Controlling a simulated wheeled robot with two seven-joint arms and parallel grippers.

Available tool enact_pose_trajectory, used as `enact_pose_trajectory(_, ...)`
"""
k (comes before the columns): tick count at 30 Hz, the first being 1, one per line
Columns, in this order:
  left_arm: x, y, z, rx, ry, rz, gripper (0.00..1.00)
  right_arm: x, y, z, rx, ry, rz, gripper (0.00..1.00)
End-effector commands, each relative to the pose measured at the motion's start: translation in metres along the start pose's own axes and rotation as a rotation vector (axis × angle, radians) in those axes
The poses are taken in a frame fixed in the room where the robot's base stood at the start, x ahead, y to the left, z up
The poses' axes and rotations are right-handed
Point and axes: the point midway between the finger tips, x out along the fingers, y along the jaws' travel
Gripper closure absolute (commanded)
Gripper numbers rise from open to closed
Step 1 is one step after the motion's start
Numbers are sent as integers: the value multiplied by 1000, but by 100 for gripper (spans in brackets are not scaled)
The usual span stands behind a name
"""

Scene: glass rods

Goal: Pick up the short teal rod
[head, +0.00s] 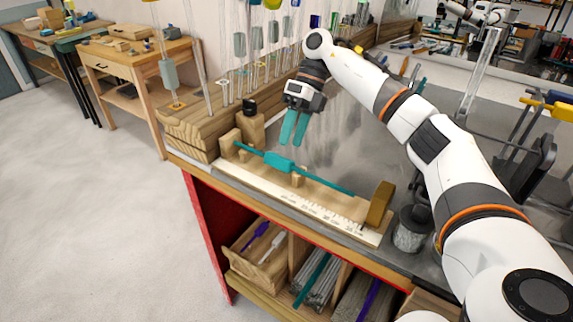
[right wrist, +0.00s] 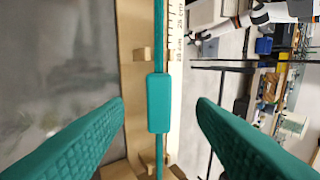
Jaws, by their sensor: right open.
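A teal rod (head: 331,185) with a thicker teal block (head: 278,161) around its middle lies across small wooden supports above a wooden ruler board on the bench. In the right wrist view the teal block (right wrist: 158,103) shows between my finger pads, with the rod running up and down the picture. My right gripper (head: 294,128) is open and empty, above and behind the rod, with teal fingers pointing down. Both fingers are apart from the rod in the right wrist view (right wrist: 160,110). My left gripper is not in view.
The ruler board (head: 300,200) has a wooden end block (head: 380,203) at its right. A wire-mesh cup (head: 410,230) stands beside it. Hanging rods and a wooden rack are behind. Cubbies below hold a purple rod (head: 256,235) and another teal rod (head: 311,275).

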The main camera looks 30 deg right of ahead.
Motion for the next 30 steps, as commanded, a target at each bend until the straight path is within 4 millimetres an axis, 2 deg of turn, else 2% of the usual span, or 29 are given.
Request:
enact_pose_trajectory(3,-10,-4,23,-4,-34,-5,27,13,1,2,1,-5,-1,49)
enact_pose_trajectory(6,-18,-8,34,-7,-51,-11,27,28,2,2,0,-4,-1,49)
enact_pose_trajectory(12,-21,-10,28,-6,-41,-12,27,49,4,1,-1,-1,0,49)
enact_pose_trajectory(19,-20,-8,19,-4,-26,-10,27,51,4,1,-1,0,0,49)
enact_pose_trajectory(28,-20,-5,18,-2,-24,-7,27,50,4,1,-1,0,0,98)
enact_pose_trajectory(30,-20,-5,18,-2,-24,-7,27,50,4,1,-2,0,0,99)
